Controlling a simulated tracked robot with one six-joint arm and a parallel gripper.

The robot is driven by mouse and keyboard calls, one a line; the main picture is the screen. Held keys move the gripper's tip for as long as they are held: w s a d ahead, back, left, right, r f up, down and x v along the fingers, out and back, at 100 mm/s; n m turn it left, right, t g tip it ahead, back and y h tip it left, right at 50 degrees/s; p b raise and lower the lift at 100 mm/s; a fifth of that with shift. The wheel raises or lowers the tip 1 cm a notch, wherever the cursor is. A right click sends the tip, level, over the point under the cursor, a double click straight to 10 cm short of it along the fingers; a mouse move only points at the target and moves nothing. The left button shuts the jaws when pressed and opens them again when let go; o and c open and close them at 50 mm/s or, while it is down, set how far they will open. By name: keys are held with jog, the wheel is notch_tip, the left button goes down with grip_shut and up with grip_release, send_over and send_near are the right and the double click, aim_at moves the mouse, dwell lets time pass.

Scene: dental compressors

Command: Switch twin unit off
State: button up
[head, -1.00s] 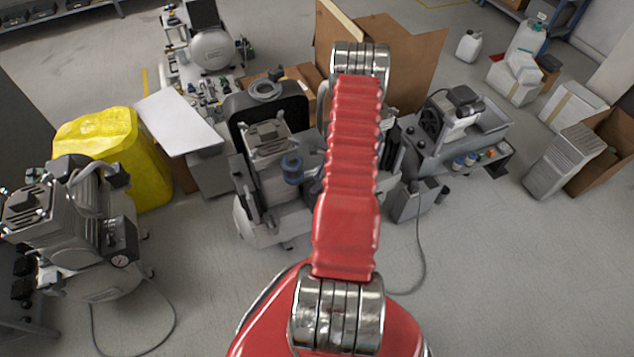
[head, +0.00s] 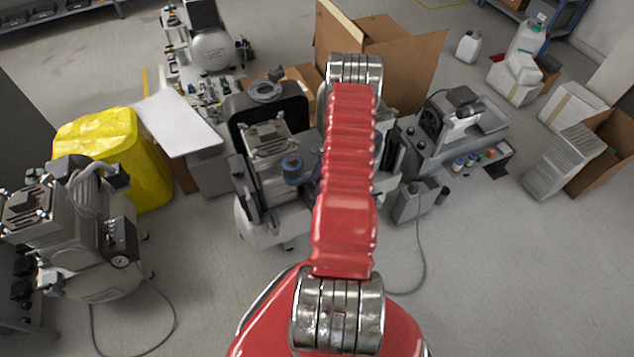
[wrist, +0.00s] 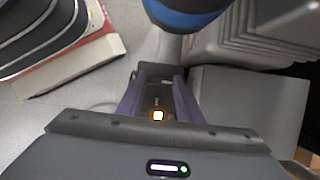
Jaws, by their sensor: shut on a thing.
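The compressor unit (head: 270,225) in the middle of the head view, with a grey tank and ribbed heads, appears to be the twin unit; my red arm hides its right part. In the wrist view my gripper (wrist: 158,88) has its two purplish fingers shut on the sides of a dark switch box (wrist: 157,101). The switch lever's position is too small to tell. The gripper is hidden behind the arm in the head view.
A dark cylinder with a blue band (wrist: 187,18) and ribbed grey metal (wrist: 245,35) stand close beyond the fingers. Another compressor (head: 85,235) and a yellow-covered item (head: 115,150) are left, a grey unit (head: 455,125) right. The front right floor is clear.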

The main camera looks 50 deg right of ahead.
dwell(0.3)
jog(key=o, duration=1.1)
jog(key=shift+r, duration=0.1)
jog(key=v, duration=1.3)
jog(key=shift+d+r, duration=0.15)
jog(key=shift+r, duration=0.15)
jog(key=shift+n, duration=0.5)
